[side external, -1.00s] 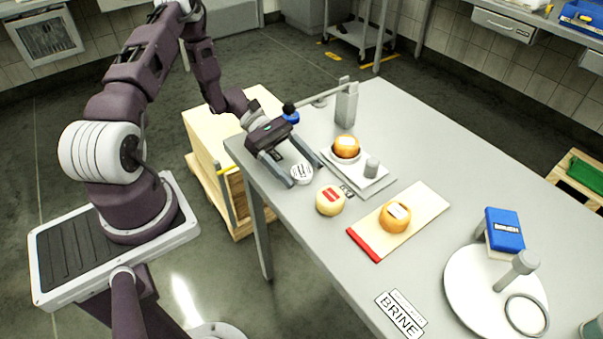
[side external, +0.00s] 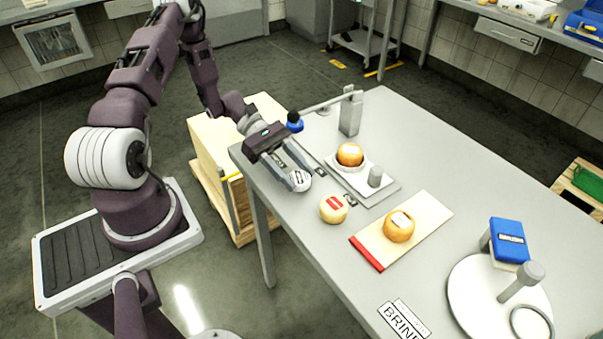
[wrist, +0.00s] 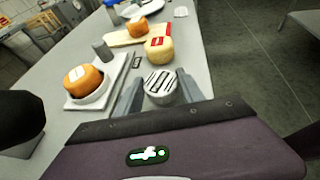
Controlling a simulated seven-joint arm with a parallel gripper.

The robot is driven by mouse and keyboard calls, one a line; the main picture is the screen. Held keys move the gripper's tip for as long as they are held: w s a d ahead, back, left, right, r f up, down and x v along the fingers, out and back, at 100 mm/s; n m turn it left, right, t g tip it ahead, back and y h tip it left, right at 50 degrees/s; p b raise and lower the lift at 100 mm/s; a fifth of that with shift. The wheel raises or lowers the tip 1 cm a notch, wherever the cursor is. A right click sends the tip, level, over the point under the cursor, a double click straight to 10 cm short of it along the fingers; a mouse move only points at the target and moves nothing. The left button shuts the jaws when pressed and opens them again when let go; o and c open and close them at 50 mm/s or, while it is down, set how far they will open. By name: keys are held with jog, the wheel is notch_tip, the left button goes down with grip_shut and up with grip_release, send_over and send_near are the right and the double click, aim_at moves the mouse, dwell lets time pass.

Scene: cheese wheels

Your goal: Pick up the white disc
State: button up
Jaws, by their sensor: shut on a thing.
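The white disc (side external: 299,180) with dark stripes on its face is at the tips of my gripper (side external: 294,174), near the table's left edge. In the wrist view the disc (wrist: 160,84) sits between the two grey fingers of my gripper (wrist: 157,92), its striped face showing. The fingers are shut on it. I cannot tell from these views whether its underside touches the table.
A pale cheese wheel with a red label (side external: 334,208) stands just beside the disc. An orange cheese (side external: 350,154) sits in a white dish on a grey tray (side external: 385,190). Another orange cheese (side external: 399,227) is on a red-ended board (side external: 436,208). The table (side external: 310,235) is clear at the front left.

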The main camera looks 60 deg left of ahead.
jog(key=s, duration=1.6)
notch_tip(320, 180, up, 20)
jog(key=s+a+f+m+g+y, duration=0.4)
jog(key=s+f+m+g+y, duration=0.2)
jog(key=m+g, duration=0.8)
jog(key=w+a+m+y, duration=0.8)
jog(key=w+m+y, duration=0.2)
jog(key=m+y, duration=0.5)
notch_tip(320, 180, up, 6)
jog(key=f+m+t+y, duration=0.1)
jog(key=m+t+y, duration=0.3)
jog(key=m+t, duration=1.3)
send_over(352, 153)
jog(key=n+t, duration=0.1)
jog(key=shift+t+h, duration=0.3)
jog(key=shift+t, duration=0.1)
notch_tip(352, 153, down, 14)
jog(key=shift+f, duration=0.2)
jog(key=shift+f, duration=0.1)
